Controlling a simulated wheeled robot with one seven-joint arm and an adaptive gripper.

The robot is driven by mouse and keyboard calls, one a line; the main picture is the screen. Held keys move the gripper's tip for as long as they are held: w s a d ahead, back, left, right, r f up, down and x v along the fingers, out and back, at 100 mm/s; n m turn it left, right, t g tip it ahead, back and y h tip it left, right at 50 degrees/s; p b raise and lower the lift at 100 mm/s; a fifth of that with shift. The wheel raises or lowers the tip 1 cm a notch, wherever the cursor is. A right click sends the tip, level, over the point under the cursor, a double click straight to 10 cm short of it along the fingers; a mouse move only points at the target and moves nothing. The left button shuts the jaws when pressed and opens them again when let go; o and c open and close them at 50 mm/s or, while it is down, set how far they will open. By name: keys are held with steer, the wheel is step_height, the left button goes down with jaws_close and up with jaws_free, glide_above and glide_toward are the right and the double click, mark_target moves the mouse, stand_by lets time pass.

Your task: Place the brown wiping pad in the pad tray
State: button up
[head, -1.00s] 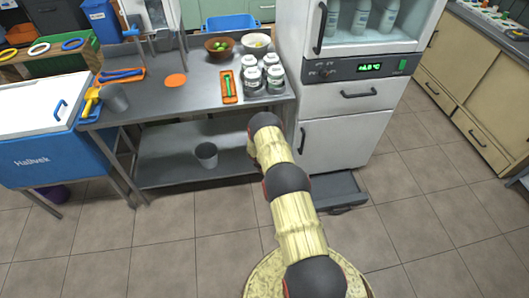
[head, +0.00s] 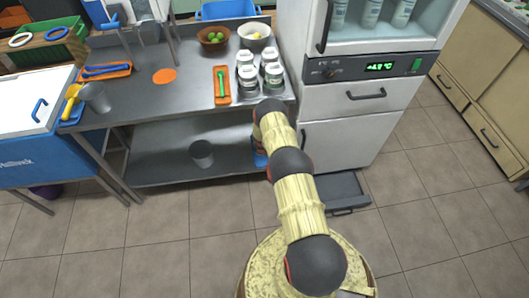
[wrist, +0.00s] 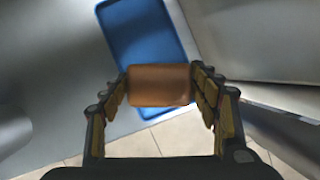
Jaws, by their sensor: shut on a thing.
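The brown wiping pad (wrist: 160,86) is held between the two fingers of my gripper (wrist: 161,84) in the wrist view. A blue tray (wrist: 143,32) lies behind and beneath the pad in that view, on a grey surface, and its near end is partly covered by the pad. I cannot tell whether the pad touches the tray. In the head view a bit of blue, likely the tray (head: 260,158), shows beside my arm at the right end of the table's lower shelf. My gripper is hidden behind my arm there.
The steel table's lower shelf (head: 165,155) holds a grey cup (head: 202,153) left of my arm. The tabletop above carries jars (head: 246,78), an orange tray (head: 222,86) and bowls. A white fridge (head: 350,125) stands close on the right, with a low open drawer (head: 340,190).

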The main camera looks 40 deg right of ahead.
step_height(320, 180, down, 7)
steer(key=b, duration=0.2)
steer(key=shift+b, duration=0.35)
steer(key=shift+w+r, duration=0.1)
steer(key=shift+r, duration=0.1)
steer(key=shift+f, duration=0.1)
steer(key=o, duration=1.2)
steer(key=shift+p+v, duration=3.7)
steer(key=shift+v, duration=2.35)
